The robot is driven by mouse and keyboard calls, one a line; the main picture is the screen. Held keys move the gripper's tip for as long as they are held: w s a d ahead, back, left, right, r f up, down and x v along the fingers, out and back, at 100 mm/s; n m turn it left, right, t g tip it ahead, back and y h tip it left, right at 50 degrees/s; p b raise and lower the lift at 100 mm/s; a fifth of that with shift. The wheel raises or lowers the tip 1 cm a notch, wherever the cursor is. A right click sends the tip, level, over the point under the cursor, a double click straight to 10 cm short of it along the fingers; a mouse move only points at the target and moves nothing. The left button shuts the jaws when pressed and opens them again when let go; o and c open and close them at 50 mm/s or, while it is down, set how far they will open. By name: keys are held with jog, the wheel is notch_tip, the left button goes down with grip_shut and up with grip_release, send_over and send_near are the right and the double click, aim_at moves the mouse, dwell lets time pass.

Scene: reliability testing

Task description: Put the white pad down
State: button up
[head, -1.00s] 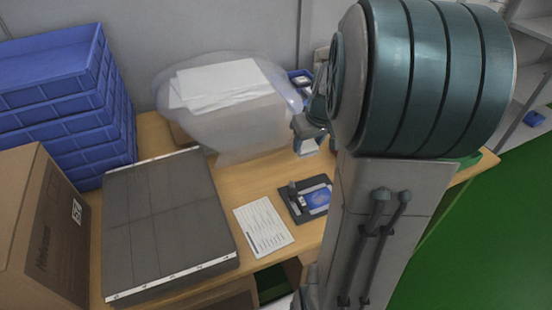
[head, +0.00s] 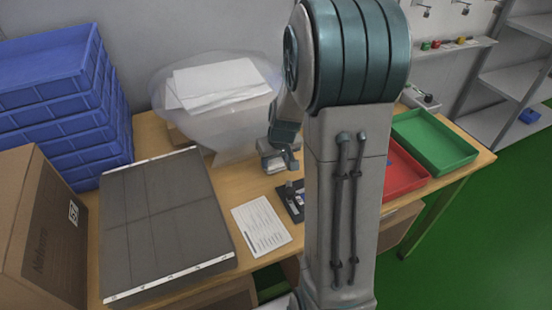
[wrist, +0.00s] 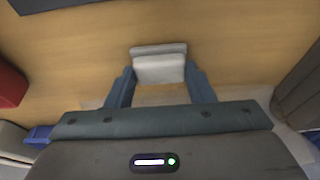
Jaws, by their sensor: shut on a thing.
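The white pad (wrist: 160,69) is a small pale block between the two blue-grey fingers of my gripper (wrist: 158,78) in the wrist view. My gripper is shut on it, with bare wooden table (wrist: 235,55) in view around it. In the head view my gripper (head: 279,160) is over the table between the plastic-wrapped bundle and the white printed sheet. The pad is small and partly hidden by the gripper there. I cannot tell whether its underside touches the table.
A dark grey panel (head: 160,225) lies left of a printed sheet (head: 261,226). A wrapped bundle (head: 215,90) stands behind. A black tray (head: 290,203) is partly hidden by my arm. A red tray (head: 402,172) and green tray (head: 435,140) are at right.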

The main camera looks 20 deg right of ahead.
jog(key=shift+f, duration=0.2)
jog(key=o, duration=1)
jog(key=shift+o, duration=0.2)
jog(key=shift+r, duration=0.15)
jog(key=p+v, duration=0.1)
jog(key=v, duration=1.1)
jog(key=s+a, duration=0.5)
jog(key=s, duration=0.3)
jog(key=s+a+r+g, duration=0.1)
jog(key=s+a, duration=0.4)
jog(key=s, duration=0.3)
jog(key=shift+r, duration=0.3)
